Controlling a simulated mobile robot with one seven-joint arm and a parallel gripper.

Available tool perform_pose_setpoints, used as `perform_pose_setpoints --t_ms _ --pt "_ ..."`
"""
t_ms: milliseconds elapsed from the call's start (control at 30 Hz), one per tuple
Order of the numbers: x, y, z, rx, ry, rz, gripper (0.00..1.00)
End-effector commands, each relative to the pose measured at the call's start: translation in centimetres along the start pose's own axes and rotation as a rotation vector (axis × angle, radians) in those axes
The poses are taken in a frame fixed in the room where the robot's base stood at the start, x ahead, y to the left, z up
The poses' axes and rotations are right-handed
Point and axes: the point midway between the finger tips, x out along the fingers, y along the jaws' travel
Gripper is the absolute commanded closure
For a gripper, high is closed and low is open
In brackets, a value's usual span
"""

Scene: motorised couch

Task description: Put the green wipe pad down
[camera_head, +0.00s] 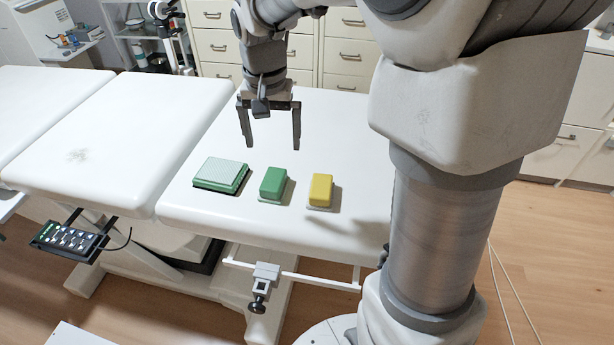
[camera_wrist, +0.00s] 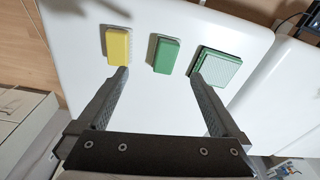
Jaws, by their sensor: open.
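The green wipe pad (camera_head: 273,183) lies flat on the white couch top, between a green box-like pad with a pale ribbed top (camera_head: 221,174) and a yellow pad (camera_head: 321,189). In the wrist view the green wipe pad (camera_wrist: 166,56) sits in the middle, the yellow pad (camera_wrist: 118,46) to its left and the pale-topped one (camera_wrist: 216,70) to its right. My gripper (camera_head: 272,145) is open and empty above the couch. Its fingers (camera_wrist: 160,80) point toward the green wipe pad and are apart from it.
The white couch (camera_head: 130,125) is in padded sections; the one under the pads is mostly clear. A hand control (camera_head: 72,240) hangs at its left edge, and a clamp (camera_head: 263,285) sits on the front rail. Drawer cabinets (camera_head: 345,50) stand behind.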

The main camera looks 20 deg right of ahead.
Motion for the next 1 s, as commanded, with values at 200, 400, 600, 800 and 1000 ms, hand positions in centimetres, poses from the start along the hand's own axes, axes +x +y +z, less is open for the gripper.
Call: perform_pose_setpoints --t_ms 200,400,600,800,1000 --pt "-3.9 2.1 3.7 -0.107 0.093 -0.021 0.00" --pt "-6.3 4.0 7.3 -0.204 0.173 -0.044 0.00" --pt "-7.7 6.0 10.9 -0.296 0.254 -0.070 0.00" --pt "-8.0 7.7 14.1 -0.379 0.327 -0.097 0.00" --pt "-7.7 8.6 16.0 -0.433 0.370 -0.116 0.00"
